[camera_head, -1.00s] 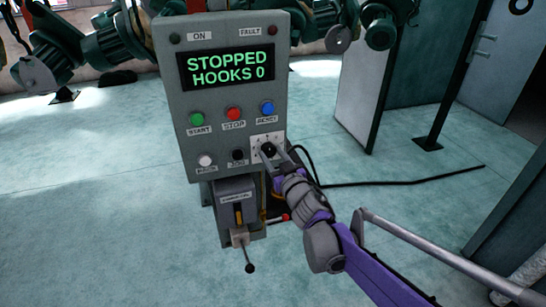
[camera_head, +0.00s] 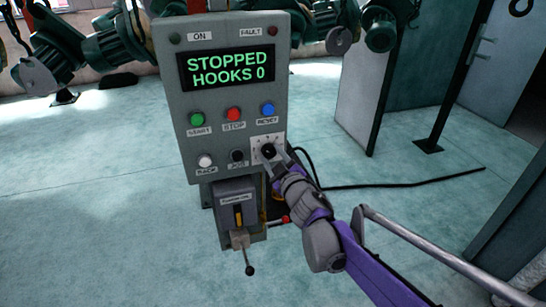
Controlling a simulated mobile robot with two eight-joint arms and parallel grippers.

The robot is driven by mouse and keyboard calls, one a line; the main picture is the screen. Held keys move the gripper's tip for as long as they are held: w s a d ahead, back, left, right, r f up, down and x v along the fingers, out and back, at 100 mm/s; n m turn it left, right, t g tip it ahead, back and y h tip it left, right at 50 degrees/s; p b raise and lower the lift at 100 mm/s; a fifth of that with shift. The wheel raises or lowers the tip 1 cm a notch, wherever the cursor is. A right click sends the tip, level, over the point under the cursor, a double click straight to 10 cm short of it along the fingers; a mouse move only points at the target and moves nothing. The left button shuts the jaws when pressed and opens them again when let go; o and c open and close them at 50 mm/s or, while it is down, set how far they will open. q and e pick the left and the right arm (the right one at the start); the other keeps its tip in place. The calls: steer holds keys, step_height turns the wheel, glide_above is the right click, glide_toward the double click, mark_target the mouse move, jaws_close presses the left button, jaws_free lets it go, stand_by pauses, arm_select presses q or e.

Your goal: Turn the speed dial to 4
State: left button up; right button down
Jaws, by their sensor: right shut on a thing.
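The speed dial (camera_head: 268,151) is a black knob on a white scale plate (camera_head: 257,141) at the lower right of the grey control panel (camera_head: 184,118). My right gripper (camera_head: 269,155) comes in from the lower right and its fingers are shut on the dial's knob. The scale numbers are too small to read, so I cannot tell the dial's setting. The display (camera_head: 227,68) reads STOPPED, HOOKS 0. My left gripper is not in view.
Green START (camera_head: 196,119), red STOP (camera_head: 233,114) and blue RESET (camera_head: 268,109) buttons sit above the dial. White (camera_head: 205,160) and black (camera_head: 237,156) buttons are to its left. A lever box (camera_head: 236,206) is below. A black cable (camera_head: 400,183) crosses the floor.

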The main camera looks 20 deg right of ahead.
stand_by(0.3)
steer(key=shift+c, duration=1.7)
jaws_free()
steer(key=shift+s, duration=0.1)
steer(key=s+d+b, duration=0.1)
steer(key=s, duration=0.9)
steer(key=shift+s+r, duration=0.3)
steer(key=shift+r, duration=0.05)
